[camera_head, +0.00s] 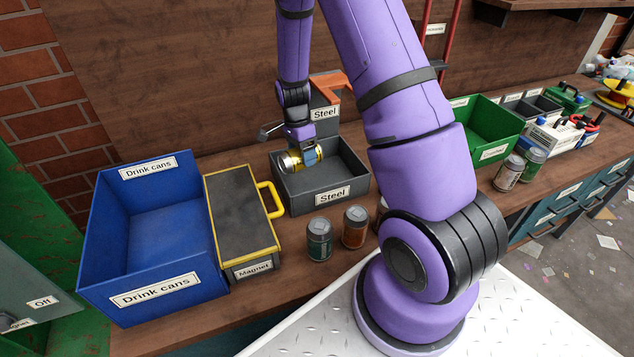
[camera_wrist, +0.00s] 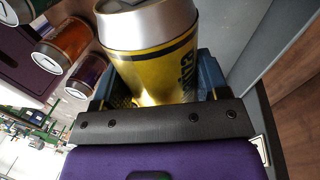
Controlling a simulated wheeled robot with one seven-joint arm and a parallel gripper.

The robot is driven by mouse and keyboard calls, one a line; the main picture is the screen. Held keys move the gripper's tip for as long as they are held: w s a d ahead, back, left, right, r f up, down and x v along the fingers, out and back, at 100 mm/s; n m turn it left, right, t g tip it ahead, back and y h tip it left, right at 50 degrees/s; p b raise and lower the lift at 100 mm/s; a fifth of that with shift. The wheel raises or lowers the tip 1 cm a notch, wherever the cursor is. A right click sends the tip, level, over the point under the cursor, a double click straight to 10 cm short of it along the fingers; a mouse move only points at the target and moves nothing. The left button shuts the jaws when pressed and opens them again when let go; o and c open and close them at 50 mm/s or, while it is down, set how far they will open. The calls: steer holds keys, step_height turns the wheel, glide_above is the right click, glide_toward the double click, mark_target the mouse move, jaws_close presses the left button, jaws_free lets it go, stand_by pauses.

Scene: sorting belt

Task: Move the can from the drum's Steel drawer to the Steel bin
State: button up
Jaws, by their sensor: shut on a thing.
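A yellow can with silver ends (camera_head: 288,162) is held on its side in my gripper (camera_head: 305,157). In the wrist view the can (camera_wrist: 158,65) fills the space between the blue fingers. The can is at the left rear part of an open dark grey bin labelled Steel (camera_head: 333,196). I cannot tell whether it is above the rim or partly below it. Behind this bin stands a grey unit labelled Steel with an orange top piece (camera_head: 323,115), partly hidden by my arm.
Left of the grey bin are a Magnet box with yellow edges (camera_head: 240,215) and a blue Drink cans bin (camera_head: 150,255). A green can (camera_head: 319,240) and an orange-brown can (camera_head: 355,228) stand in front. A green bin (camera_head: 490,130) is on the right.

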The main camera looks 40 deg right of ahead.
steer(key=shift+s+d+f+m, duration=0.3)
steer(key=shift+s+d+m, duration=0.2)
steer(key=shift+m, duration=0.5)
glide_above(308, 183)
steer(key=s+a, duration=0.3)
steer(key=s, duration=0.1)
step_height(308, 183, down, 10)
steer(key=shift+s+r, duration=0.1)
steer(key=shift+r, duration=0.05)
steer(key=shift+f, duration=0.6)
steer(key=o, duration=0.9)
